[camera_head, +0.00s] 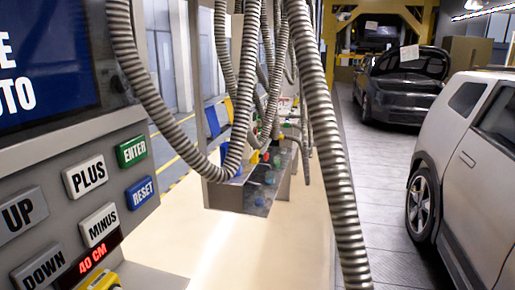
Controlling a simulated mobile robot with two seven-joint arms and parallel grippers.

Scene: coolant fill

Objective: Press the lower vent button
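A grey control panel (62,172) fills the left side and is seen close up at an angle. It bears an UP button (18,214), a DOWN button (40,268), a PLUS button (86,176), a MINUS button (99,224), a green ENTER button (132,151) and a blue RESET button (140,193). No visible button reads "lower vent", so I cannot tell which it is. A red display (88,262) reads 40 CM. A yellow part (101,282) is cut off at the bottom edge. Neither of my grippers shows.
Ribbed grey hoses (328,140) hang in the middle, partly covering a machine (240,190) with coloured caps behind. A screen (45,55) is above the buttons. A silver car (470,165) stands right, and a dark car with raised hood (402,95) behind. Floor between is clear.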

